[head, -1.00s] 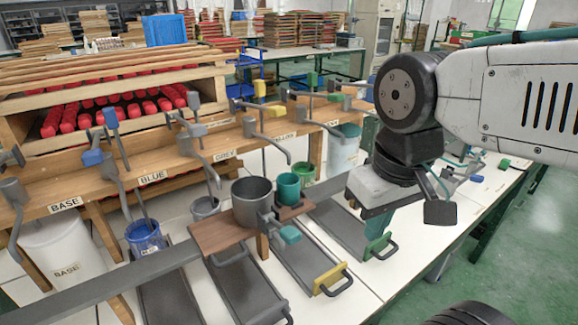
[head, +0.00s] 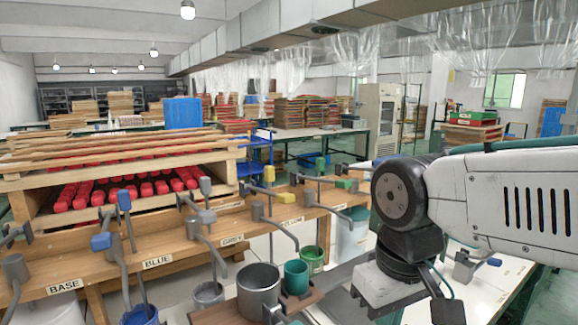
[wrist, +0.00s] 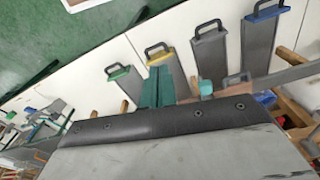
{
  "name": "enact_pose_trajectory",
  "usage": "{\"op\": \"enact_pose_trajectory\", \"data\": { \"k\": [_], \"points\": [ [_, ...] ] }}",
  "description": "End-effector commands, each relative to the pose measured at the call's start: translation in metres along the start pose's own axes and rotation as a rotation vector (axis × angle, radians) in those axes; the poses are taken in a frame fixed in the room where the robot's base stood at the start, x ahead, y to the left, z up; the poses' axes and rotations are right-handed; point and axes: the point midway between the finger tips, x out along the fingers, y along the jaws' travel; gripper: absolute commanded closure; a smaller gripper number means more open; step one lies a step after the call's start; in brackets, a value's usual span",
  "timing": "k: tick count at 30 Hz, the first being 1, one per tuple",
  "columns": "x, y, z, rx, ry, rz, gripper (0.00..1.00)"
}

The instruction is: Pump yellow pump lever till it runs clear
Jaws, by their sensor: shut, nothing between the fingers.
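A grey pot (head: 258,290) and a teal cup (head: 297,277) stand on a brown board at the lower middle. Blue pump handles (head: 101,241) and grey ones (head: 205,217) stand to the left. In the wrist view, handled trays (wrist: 207,50) line the white table.

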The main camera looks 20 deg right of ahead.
Motion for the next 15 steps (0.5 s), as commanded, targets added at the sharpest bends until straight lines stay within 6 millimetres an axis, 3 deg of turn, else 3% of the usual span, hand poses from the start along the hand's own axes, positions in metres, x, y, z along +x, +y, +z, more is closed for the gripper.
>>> {"op": "enact_pose_trajectory", "data": {
  "k": [5, 15],
  "points": [
    [-0.034, -0.007, -0.074, -0.018, -0.005, -0.009, 1.0],
    [-0.13, -0.025, -0.275, -0.117, 0.146, -0.04, 1.0]
  ]
}}
